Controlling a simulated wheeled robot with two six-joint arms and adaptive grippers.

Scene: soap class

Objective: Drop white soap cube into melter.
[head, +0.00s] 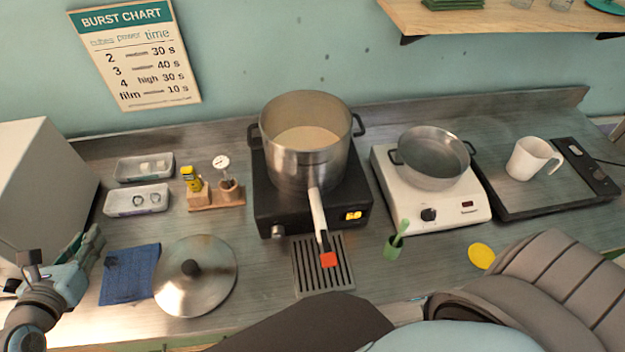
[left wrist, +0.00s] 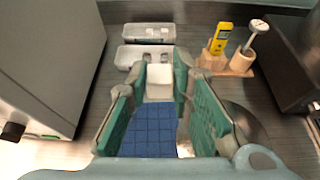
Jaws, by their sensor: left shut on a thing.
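My left gripper (head: 92,243) is at the left of the counter, in front of the grey box and beside the blue cloth. In the left wrist view its green-padded fingers (left wrist: 160,85) are shut on a white soap cube (left wrist: 159,78) at their tips. The cube is hidden in the head view. A tall steel pot (head: 303,160) with cream-coloured contents stands on a black heater (head: 262,215) at mid-counter; it looks like the melter. It is open at the top, well to the right of my gripper. My right gripper is not seen.
Two small trays lie behind my left gripper: the back one (head: 122,170) holds white cubes, the front one (head: 112,207) clear pieces. A pan (head: 433,160) stands right.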

